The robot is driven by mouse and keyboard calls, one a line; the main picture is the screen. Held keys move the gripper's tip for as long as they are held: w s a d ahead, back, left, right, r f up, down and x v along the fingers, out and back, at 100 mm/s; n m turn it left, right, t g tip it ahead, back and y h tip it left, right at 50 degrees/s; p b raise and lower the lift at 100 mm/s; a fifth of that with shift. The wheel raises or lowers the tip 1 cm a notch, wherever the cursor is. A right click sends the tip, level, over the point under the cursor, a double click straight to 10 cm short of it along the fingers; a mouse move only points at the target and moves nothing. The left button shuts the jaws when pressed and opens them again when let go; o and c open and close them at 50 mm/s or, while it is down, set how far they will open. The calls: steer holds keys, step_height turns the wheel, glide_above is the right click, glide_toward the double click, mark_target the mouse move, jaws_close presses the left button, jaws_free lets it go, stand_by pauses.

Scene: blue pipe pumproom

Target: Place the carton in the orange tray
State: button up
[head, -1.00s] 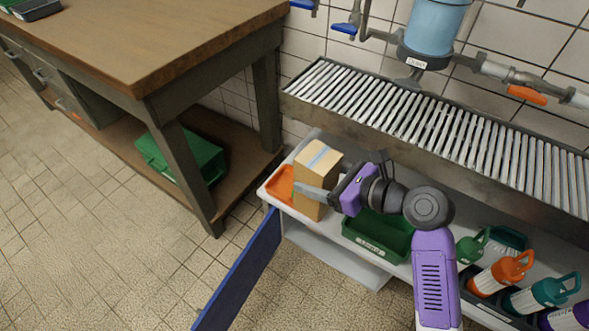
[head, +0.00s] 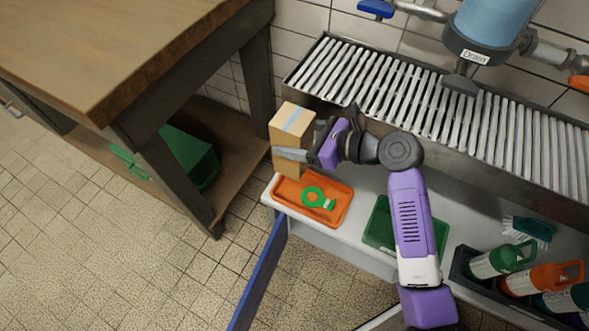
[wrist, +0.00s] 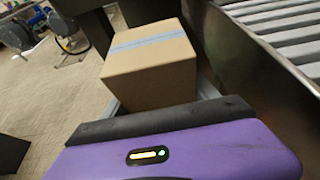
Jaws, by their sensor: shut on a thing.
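The carton (head: 293,126) is a tall brown box with a pale blue tape strip on top. My gripper (head: 296,155) is shut on it, with a finger across its front side. The carton looks upright and held up behind the orange tray in the head view; its lower end is near the tray's back left corner, and I cannot tell the exact gap. The orange tray (head: 341,203) lies on the grey shelf and holds a green ring-shaped item (head: 314,197).
Several bottles (head: 500,261) stand farther right. A slatted metal rack (head: 420,90) runs above the shelf. A wooden bench (head: 120,50) is at left. A blue door (head: 260,275) hangs open in front.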

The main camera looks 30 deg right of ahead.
step_height(320, 180, down, 12)
steer(key=b, duration=0.4)
steer(key=shift+f+b, duration=0.2)
steer(key=shift+b, duration=0.15)
steer(key=shift+f, duration=0.25)
steer(key=o, duration=1.6)
steer(key=shift+s+d+r, duration=0.15)
steer(key=shift+s+r, duration=0.1)
steer(key=shift+r, duration=0.15)
steer(key=p+v, duration=0.4)
steer(key=v, duration=0.7)
steer(key=shift+s+d, duration=0.15)
steer(key=shift+s, duration=0.05)
steer(key=shift+f, duration=0.15)
